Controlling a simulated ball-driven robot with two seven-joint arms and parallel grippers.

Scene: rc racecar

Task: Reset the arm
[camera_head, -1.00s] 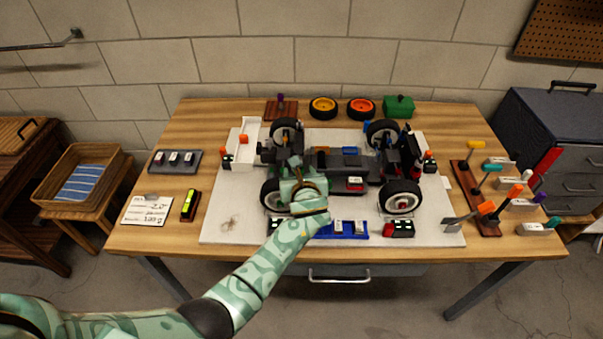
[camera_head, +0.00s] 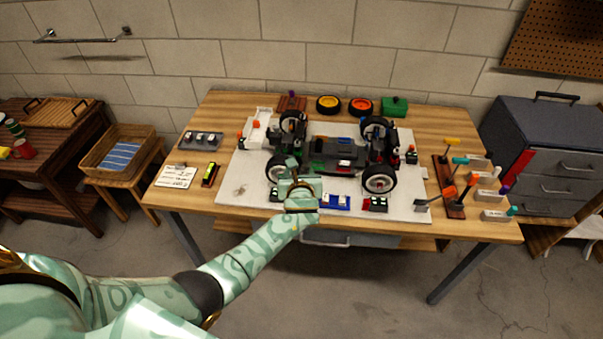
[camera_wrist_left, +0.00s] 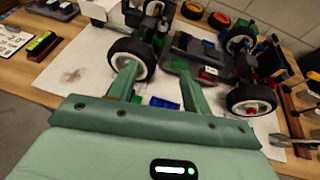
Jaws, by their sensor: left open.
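My left arm reaches in from the lower left in the head view. Its gripper (camera_head: 292,172) hangs over the near side of the racecar chassis (camera_head: 335,152), close to the near left wheel (camera_head: 275,168). In the left wrist view the two fingers of the gripper (camera_wrist_left: 158,82) stand apart with nothing between them. The chassis also shows there (camera_wrist_left: 195,62), with a black wheel (camera_wrist_left: 130,60) beyond the left finger and another wheel (camera_wrist_left: 251,99) right of the right finger. The gripper hides part of the near edge of the car. My right gripper is not in view.
The car is on a white mat (camera_head: 240,190) on a wooden table. A blue tray (camera_head: 336,202) lies near the front edge. A rack of coloured-handled tools (camera_head: 447,185) stands at the right. Yellow (camera_head: 328,104) and orange (camera_head: 360,106) wheels and a green box (camera_head: 394,107) are at the back.

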